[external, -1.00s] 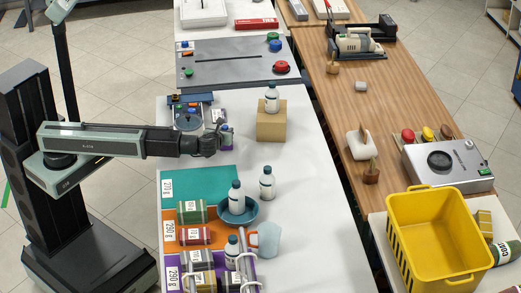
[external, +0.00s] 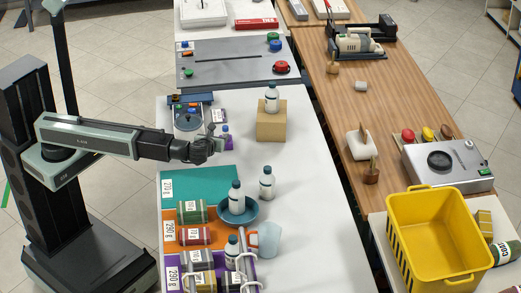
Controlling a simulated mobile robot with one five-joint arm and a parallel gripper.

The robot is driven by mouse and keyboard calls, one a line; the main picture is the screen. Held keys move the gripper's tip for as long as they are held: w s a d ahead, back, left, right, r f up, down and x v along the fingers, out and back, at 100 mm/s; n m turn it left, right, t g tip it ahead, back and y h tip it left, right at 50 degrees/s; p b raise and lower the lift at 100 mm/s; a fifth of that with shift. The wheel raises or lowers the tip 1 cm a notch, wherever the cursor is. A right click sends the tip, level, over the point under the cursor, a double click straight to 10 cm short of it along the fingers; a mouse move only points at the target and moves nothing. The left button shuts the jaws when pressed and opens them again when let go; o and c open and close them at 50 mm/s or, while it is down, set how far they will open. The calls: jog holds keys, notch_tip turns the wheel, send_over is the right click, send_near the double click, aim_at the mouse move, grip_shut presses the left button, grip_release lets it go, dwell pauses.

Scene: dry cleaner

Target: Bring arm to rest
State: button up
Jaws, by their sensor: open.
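My arm reaches from the left over the white table (external: 310,215). My gripper (external: 217,144) is open, at the arm's end, above the table's left side. A small bottle with a blue cap (external: 226,133) stands beside the gripper, on or by a purple patch; the gripper appears apart from it, though the gap is small. The gripper's fingers are tiny in this view.
A cardboard box (external: 271,124) with a bottle on top (external: 272,98) stands right of the gripper. In front are a teal mat (external: 190,183), a blue bowl (external: 226,215) holding a bottle, another bottle (external: 266,183) and labelled rolls. The table's right half is clear.

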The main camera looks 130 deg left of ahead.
jog(key=shift+v, duration=0.85)
jog(key=w+d+f+n+t+h+p, duration=0.1)
jog(key=d+n+h+p, duration=0.1)
jog(key=d, duration=0.4)
jog(key=w+d+f+n+t+h+p, duration=0.1)
jog(key=d+f+n+h, duration=0.1)
jog(key=d, duration=0.5)
jog(key=w+d+f+n+t+h+p, duration=0.1)
jog(key=d+f+n+p, duration=0.1)
jog(key=d, duration=0.5)
jog(key=shift+w+f+n+t+h+p, duration=0.1)
jog(key=shift+w+n+t+h+p, duration=0.2)
jog(key=shift+w+h+p, duration=0.1)
jog(key=d+n+h, duration=0.1)
jog(key=d, duration=0.2)
jog(key=d+n+h+p, duration=0.1)
jog(key=d, duration=0.3)
jog(key=d+f+n+h, duration=0.1)
jog(key=d, duration=0.2)
jog(key=shift+d+t+p, duration=0.3)
jog(key=shift+t+p, duration=0.1)
jog(key=d+n+h+p, duration=0.1)
jog(key=d+n+h, duration=0.2)
jog(key=d, duration=0.9)
jog(key=shift+s+n+t+h, duration=0.3)
jog(key=shift+s+n, duration=0.15)
jog(key=shift+n, duration=0.05)
jog(key=shift+d+r, duration=0.15)
